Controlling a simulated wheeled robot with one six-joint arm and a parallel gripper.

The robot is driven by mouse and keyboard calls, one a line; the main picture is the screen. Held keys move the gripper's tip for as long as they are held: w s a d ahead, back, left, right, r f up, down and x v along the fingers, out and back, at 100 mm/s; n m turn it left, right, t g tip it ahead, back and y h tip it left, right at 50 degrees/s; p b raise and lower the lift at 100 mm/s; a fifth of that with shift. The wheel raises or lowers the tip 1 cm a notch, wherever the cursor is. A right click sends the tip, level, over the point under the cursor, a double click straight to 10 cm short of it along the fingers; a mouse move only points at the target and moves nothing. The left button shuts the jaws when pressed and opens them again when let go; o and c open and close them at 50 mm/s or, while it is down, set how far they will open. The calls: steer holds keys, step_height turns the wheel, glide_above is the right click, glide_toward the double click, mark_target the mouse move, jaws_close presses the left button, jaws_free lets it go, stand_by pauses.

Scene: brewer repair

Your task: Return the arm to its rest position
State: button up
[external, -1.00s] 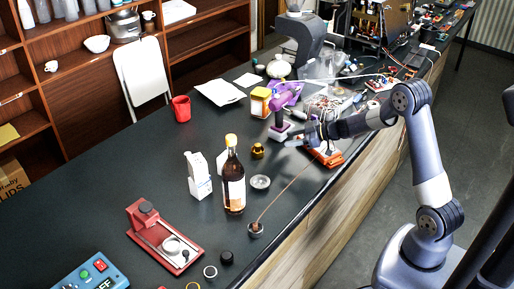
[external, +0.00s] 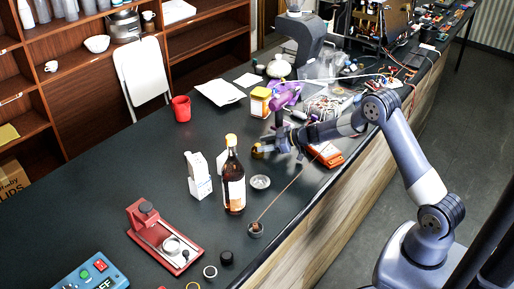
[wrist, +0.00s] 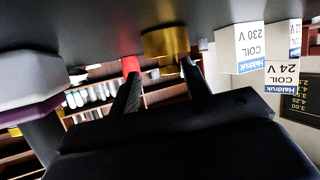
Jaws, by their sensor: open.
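My arm reaches left over the dark bench in the external view, and my gripper (external: 270,148) is low above the bench top. In the wrist view my gripper (wrist: 160,70) has its two dark fingers spread, with nothing held. A small brass-coloured cylinder (external: 257,151) stands just beyond the fingertips, and it also shows in the wrist view (wrist: 165,43), lined up with the gap between them. I cannot tell whether the tips touch it. The rest position is not marked in either view.
A brown bottle (external: 234,180), white carton (external: 199,175) and metal dish (external: 260,182) stand left of my gripper. Coil boxes (wrist: 240,47) show in the wrist view.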

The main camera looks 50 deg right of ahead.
steer(key=shift+w+a+r, duration=0.2)
steer(key=shift+w, duration=0.15)
steer(key=shift+s+r, duration=0.1)
steer(key=shift+r, duration=1.4)
steer(key=shift+f, duration=0.15)
